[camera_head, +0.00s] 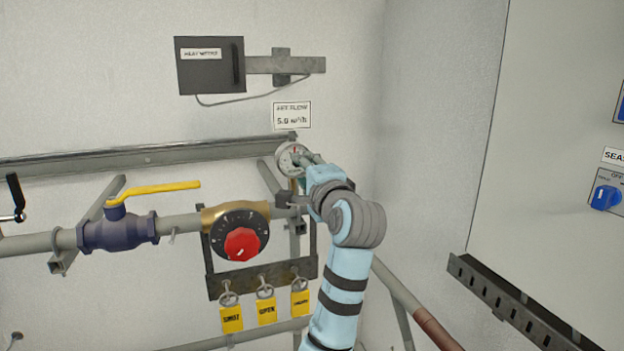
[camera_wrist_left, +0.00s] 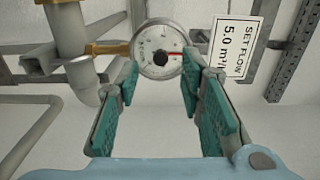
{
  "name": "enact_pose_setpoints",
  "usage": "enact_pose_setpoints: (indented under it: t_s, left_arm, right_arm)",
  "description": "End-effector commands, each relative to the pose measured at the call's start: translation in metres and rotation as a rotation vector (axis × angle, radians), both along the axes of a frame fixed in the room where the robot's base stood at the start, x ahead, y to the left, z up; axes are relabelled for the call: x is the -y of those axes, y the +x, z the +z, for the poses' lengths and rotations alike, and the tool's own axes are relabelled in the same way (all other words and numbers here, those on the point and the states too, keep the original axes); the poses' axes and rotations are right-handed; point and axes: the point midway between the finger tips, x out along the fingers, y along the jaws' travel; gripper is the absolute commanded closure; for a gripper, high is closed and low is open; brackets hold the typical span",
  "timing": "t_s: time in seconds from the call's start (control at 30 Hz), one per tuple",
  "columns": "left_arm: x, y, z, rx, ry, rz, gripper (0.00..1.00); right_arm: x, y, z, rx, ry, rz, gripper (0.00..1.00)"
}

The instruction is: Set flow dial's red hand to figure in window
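The flow dial (camera_head: 286,160) is a small round white gauge on the pipework below a sign (camera_head: 292,115) reading SET FLOW, 5.0 m³/h. In the left wrist view the dial (camera_wrist_left: 147,44) has a black centre knob (camera_wrist_left: 160,59) and a red hand (camera_wrist_left: 176,53) pointing to the picture's right. Its scale figures are too small to read. My left gripper (camera_head: 303,159) is at the dial's right side in the head view. In the wrist view its teal-padded fingers (camera_wrist_left: 160,85) are apart, with nothing between them and the dial face just beyond the tips. My right gripper is not in view.
A brass valve with a red knob (camera_head: 242,244) sits lower left, beside a yellow-lever valve (camera_head: 118,232). Yellow tags (camera_head: 266,311) hang below. A dark heat meter box (camera_head: 210,66) is above. A cabinet with a blue switch (camera_head: 606,197) stands at right.

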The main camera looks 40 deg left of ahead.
Motion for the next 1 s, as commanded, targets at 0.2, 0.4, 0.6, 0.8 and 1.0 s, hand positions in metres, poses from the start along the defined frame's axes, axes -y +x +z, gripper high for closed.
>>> enact_pose_setpoints:
  t_s: [0.2,0.4,0.6,0.8,1.0]
  left_arm:
    - [0.050,-0.033,-0.001,0.002,-0.006,-0.006,0.65]
    - [0.070,-0.048,0.000,0.001,-0.001,-0.001,0.65]
    - [0.070,-0.048,0.000,0.000,0.000,0.000,0.65]
    - [0.070,-0.048,0.000,0.001,0.001,0.000,0.65]
    - [0.075,-0.030,-0.019,-0.020,0.010,-0.038,0.65]
  right_arm:
    - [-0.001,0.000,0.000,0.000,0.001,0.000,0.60]
    - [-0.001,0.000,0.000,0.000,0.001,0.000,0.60]
    - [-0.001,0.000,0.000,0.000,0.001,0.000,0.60]
    - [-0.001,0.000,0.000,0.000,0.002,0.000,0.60]
    - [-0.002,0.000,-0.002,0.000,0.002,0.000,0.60]
